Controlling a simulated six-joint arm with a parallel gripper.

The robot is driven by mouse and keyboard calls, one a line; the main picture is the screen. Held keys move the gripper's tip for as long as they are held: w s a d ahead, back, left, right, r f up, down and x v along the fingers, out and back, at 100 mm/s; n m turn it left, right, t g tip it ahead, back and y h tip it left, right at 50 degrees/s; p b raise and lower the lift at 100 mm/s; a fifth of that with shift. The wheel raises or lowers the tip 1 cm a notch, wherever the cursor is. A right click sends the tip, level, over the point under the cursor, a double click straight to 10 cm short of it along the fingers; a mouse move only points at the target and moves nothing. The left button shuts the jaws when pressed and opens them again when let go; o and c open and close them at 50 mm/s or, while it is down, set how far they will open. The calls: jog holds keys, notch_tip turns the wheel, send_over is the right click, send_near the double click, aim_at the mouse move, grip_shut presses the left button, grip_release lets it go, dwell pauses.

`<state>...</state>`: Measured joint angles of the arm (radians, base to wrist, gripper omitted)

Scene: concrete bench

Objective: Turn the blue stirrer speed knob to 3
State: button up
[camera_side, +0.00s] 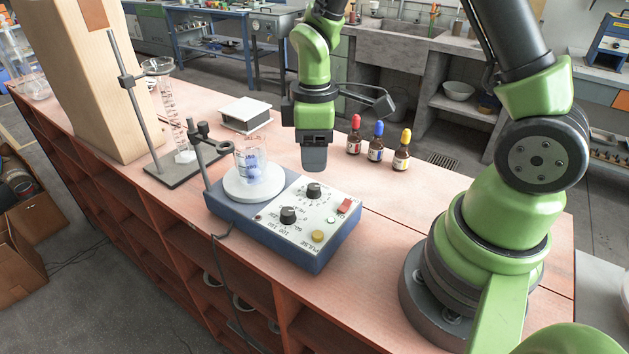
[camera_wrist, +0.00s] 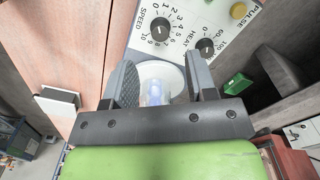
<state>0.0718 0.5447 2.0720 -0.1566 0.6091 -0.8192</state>
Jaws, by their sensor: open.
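The blue stirrer (camera_side: 270,238) has a white panel with two black knobs. The speed knob (camera_side: 313,190) is the farther one from the side camera; in the wrist view it (camera_wrist: 162,27) sits beside the word SPEED and a numbered dial. I cannot read its pointer surely. The heat knob (camera_side: 288,215) is close beside it and also shows in the wrist view (camera_wrist: 205,46). My gripper (camera_side: 314,165) hangs above the bench near the stirrer's back edge, apart from the knobs. In the wrist view its fingers (camera_wrist: 163,85) are spread, with nothing gripped.
A beaker (camera_side: 250,160) stands on the stirrer's round plate (camera_side: 240,188). A clamp stand (camera_side: 135,105) and cylinder (camera_side: 172,110) are at left. A white box (camera_side: 245,112) lies behind. Three dropper bottles (camera_side: 376,148) stand right of my gripper. A yellow button (camera_side: 318,236) and red switch (camera_side: 345,205) are on the panel.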

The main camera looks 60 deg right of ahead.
aim_at(314, 186)
notch_tip(314, 186, down, 7)
jog(key=shift+f, duration=0.1)
dwell(0.3)
jog(key=c, duration=0.9)
